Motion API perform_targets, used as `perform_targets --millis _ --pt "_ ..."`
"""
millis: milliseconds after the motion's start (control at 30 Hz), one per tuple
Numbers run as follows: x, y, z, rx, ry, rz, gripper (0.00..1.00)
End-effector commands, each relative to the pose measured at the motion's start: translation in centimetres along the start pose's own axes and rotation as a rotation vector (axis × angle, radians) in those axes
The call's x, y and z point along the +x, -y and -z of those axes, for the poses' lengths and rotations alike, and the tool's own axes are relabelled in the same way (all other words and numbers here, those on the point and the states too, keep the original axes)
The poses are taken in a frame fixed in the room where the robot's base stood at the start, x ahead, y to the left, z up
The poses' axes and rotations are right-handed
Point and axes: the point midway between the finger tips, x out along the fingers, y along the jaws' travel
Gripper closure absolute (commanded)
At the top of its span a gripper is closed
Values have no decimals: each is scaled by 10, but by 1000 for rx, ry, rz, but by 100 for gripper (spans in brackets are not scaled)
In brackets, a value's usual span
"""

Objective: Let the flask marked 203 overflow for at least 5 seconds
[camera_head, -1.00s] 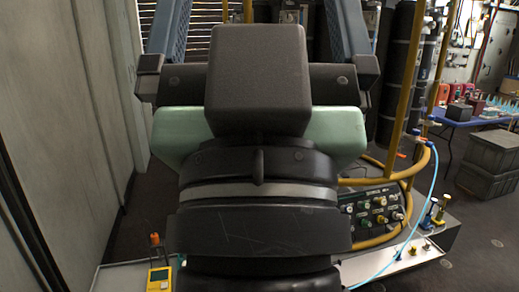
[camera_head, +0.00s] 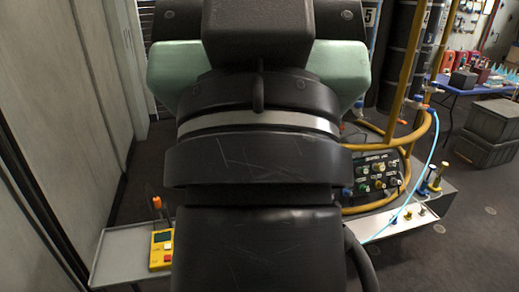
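No flask, and no marking 203, shows in this view; my own arm covers the middle of the picture. The black housing of my gripper (camera_head: 258,28) is at the top edge, above pale green arm parts. Its fingers are cut off by the top edge, so I cannot see whether they are open or hold anything. A black panel with several coloured knobs (camera_head: 378,180) stands right of my arm. A light blue tube (camera_head: 431,166) curves down beside it to small fittings on the bench.
A yellow handheld meter (camera_head: 161,250) and an orange-topped stick (camera_head: 157,203) are on a pale bench (camera_head: 118,262) at lower left. Yellow pipes (camera_head: 405,75) rise at right. A blue table (camera_head: 448,88) and grey crates (camera_head: 490,130) stand farther right. Grey wall panels (camera_head: 65,120) close off the left.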

Motion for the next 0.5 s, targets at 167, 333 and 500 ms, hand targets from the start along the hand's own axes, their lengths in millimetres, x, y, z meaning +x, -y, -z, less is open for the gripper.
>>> perform_targets --millis 167,333,500 --pt "0 0 0 0 0 0 100" --pt "0 0 0 0 0 0 100" --pt "0 0 0 0 0 0 100"
